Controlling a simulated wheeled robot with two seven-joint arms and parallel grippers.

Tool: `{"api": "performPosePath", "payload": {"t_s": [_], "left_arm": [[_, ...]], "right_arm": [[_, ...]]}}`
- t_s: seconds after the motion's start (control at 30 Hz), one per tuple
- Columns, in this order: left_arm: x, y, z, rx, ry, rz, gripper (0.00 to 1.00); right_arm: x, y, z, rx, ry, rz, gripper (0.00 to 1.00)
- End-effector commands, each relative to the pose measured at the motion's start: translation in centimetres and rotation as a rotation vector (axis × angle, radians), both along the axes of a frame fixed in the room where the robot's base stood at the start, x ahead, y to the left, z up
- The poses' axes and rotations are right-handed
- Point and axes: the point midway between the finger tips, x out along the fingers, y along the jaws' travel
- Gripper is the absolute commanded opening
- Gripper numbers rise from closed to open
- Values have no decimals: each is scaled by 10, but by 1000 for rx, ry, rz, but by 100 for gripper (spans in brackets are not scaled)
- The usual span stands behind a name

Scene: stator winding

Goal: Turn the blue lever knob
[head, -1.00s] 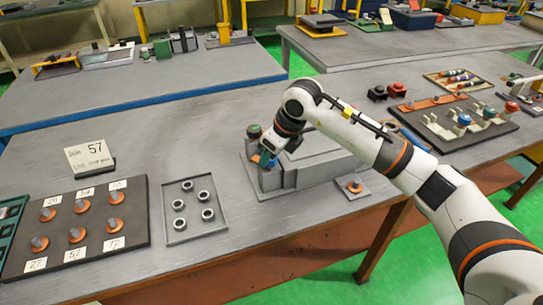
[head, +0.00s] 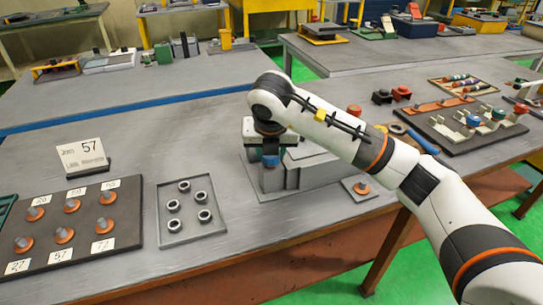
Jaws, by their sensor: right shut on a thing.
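The grey machine block (head: 308,168) stands on the workbench in the middle of the head view. A small blue lever knob (head: 269,168) shows at its front-left corner post, mostly hidden under my gripper. My right gripper (head: 270,160) comes down over this corner from above, with its wrist and forearm hiding part of the machine. It is shut on the blue knob; the fingers show only as a small dark teal patch. The exact lever angle is hidden. My left gripper is not in view.
A tray of grey rings (head: 174,233) and a dark board of numbered orange-based pegs (head: 125,231) lie left. A card reading 57 (head: 83,157) stands behind them. A small plate with an orange-based peg (head: 346,190) lies right of the machine, and a dark tool board (head: 440,137) farther right.

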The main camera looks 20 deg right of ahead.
Motion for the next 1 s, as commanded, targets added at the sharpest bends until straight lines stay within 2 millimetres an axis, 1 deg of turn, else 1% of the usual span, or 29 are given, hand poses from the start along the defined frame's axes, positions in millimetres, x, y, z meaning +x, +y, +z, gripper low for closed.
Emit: {"api": "performPosePath", "payload": {"t_s": [0.03,0.13,0.37,0.57,1.0], "left_arm": [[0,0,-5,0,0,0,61],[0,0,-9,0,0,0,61],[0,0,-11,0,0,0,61],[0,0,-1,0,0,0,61],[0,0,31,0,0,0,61]], "right_arm": [[3,0,4,2,-17,-47,17],[3,1,5,3,-17,-144,17],[4,2,7,3,-16,-363,17],[5,2,10,3,-14,-553,17],[7,3,10,3,-13,-936,17]]}}
